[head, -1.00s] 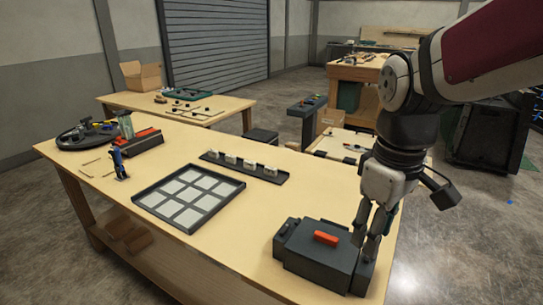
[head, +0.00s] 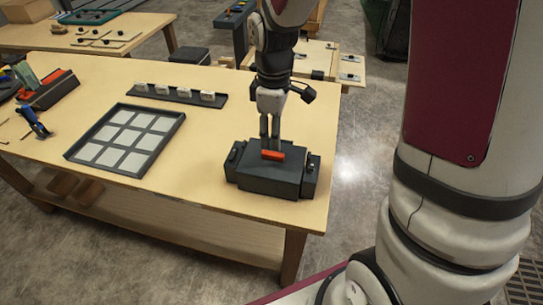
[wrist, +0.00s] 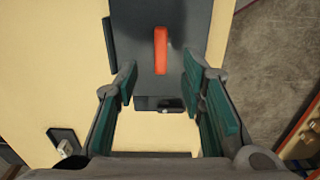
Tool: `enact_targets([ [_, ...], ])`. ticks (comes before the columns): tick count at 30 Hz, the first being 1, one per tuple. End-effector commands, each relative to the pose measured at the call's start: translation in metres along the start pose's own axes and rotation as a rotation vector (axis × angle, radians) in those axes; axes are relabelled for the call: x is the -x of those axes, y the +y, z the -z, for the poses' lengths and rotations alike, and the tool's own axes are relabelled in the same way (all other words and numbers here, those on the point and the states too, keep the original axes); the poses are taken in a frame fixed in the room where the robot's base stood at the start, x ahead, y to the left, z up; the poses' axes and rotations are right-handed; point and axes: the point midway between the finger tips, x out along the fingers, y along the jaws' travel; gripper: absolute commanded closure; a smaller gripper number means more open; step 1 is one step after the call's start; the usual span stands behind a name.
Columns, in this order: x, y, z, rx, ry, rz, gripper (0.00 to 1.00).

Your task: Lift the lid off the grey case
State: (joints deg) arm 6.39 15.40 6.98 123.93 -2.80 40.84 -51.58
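The grey case (head: 262,183) sits near the right end of the wooden table, with its dark lid on. An orange-red handle (head: 267,155) lies on top of the lid; it also shows in the wrist view (wrist: 161,50). My gripper (head: 270,145) is over the far side of the case, fingers pointing down just behind the handle. The handle lies ahead of the fingertips there, roughly centred. Any contact with the lid cannot be told.
A black tray with pale squares (head: 125,109) lies left of the case. A dark rail with several white blocks (head: 179,94) is behind it. A blue tool (head: 33,121) and a red-and-black item (head: 50,90) are at the left. Bare tabletop lies between tray and case.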

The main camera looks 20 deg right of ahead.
Motion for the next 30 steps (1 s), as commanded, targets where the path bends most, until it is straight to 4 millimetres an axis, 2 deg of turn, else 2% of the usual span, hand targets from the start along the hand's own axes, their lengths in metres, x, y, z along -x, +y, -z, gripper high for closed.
enact_targets([
  [7, -0.017, -0.001, 0.000, 0.001, -0.002, 0.002, 0.63],
  [15, -0.054, -0.001, 0.001, 0.000, -0.002, 0.002, 0.63],
  [25, -0.060, -0.001, 0.001, -0.001, 0.000, -0.001, 0.63],
  [30, -0.060, -0.001, 0.001, -0.001, 0.000, -0.001, 1.00],
])
